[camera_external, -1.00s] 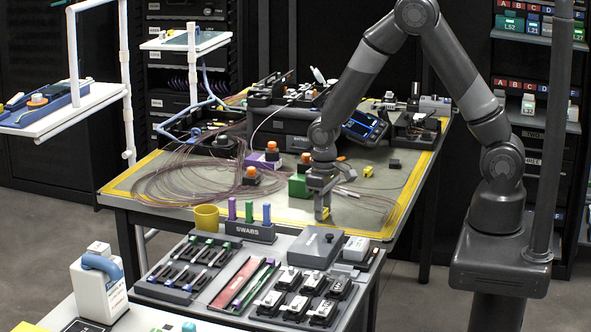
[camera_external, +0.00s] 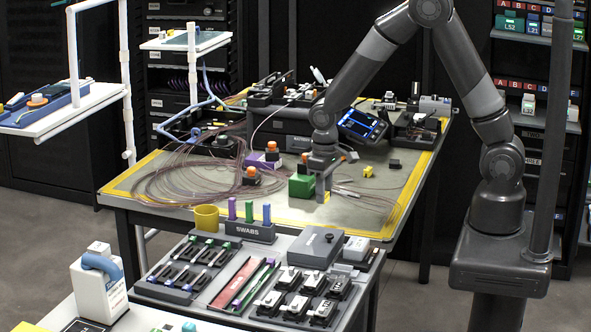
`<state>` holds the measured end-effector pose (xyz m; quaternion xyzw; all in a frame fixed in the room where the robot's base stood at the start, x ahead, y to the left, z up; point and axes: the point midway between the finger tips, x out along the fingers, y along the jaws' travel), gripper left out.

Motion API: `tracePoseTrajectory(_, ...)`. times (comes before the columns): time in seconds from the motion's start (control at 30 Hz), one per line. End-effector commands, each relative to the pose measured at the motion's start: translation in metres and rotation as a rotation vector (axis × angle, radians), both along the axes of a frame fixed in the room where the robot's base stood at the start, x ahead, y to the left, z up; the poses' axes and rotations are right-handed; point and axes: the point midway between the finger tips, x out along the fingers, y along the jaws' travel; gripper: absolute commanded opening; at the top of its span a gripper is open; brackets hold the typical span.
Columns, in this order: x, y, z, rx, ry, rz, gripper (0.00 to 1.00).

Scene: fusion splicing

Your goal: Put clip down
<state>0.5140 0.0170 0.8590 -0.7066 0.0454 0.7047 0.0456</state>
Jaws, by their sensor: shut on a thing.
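My gripper (camera_external: 323,198) points straight down over the right part of the work table (camera_external: 285,207). It is shut on a small yellow clip (camera_external: 326,197), of which only a little shows between the fingers. The clip is just right of a green block (camera_external: 301,186). I cannot tell whether it touches the table top or hangs slightly above it. A second yellow clip (camera_external: 367,171) lies on the table, farther back and to the right.
Loose fibre coils (camera_external: 185,175) cover the table's left half, and thin fibres lie right of my gripper. A small dark block (camera_external: 394,163) and a blue-screened device (camera_external: 362,125) stand behind.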

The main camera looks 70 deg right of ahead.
Motion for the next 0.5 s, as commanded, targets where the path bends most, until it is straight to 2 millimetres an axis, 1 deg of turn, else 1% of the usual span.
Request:
tracePoseTrajectory(0.03,-0.007,-0.014,0.007,-0.001,0.0,-0.01,0.09)
tracePoseTrajectory(0.2,-0.026,-0.048,0.03,-0.001,0.0,-0.01,0.09)
tracePoseTrajectory(0.4,-0.044,-0.081,0.052,-0.001,0.0,-0.009,0.09)
tracePoseTrajectory(0.5,-0.05,-0.09,0.058,-0.001,0.002,-0.007,0.09)
